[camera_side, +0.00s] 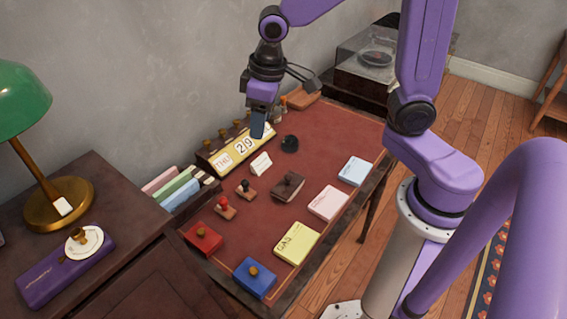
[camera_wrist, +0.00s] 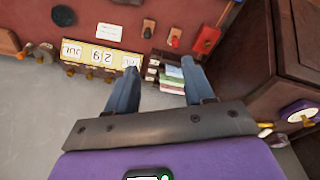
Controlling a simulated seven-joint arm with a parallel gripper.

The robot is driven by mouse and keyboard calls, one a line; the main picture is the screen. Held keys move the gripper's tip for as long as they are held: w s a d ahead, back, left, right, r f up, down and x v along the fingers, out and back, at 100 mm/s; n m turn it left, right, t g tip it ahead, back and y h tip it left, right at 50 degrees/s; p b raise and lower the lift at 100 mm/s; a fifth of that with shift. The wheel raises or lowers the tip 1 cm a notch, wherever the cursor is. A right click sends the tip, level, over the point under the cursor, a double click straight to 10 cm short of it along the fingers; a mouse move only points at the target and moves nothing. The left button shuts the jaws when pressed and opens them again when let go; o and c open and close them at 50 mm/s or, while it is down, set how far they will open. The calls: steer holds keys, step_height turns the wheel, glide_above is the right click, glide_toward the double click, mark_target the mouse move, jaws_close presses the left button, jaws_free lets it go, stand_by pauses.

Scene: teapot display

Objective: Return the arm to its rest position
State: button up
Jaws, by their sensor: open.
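My gripper (camera_side: 258,124) hangs in the air above the back edge of the desk, in front of the calendar in the side view. In the wrist view my gripper (camera_wrist: 160,82) shows its two blue-grey fingers apart with nothing between them. The wooden calendar block (camera_side: 240,147) stands at the back of the desk, with yellow-white cards reading THU and 29; its third card is partly hidden by the gripper. In the wrist view the calendar (camera_wrist: 98,60) appears upside down, just left of the fingers.
The desk (camera_side: 330,125) holds stamps, a dark stamp block (camera_side: 288,187), a red box (camera_side: 203,238), a blue box (camera_side: 254,278) and several paper pads. A file rack (camera_side: 180,195) sits behind. A cabinet with a green lamp (camera_side: 20,100) is at left, a turntable (camera_side: 375,60) at back right.

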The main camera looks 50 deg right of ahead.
steer(key=s+d+n+g, duration=0.1)
steer(key=s+d+n, duration=0.1)
steer(key=s, duration=0.8)
steer(key=s+d+n, duration=0.1)
steer(key=s+n, duration=0.4)
steer(key=s, duration=0.5)
steer(key=shift+s+d+f+g, duration=0.2)
steer(key=shift+s+d+g, duration=0.15)
steer(key=shift+g, duration=0.05)
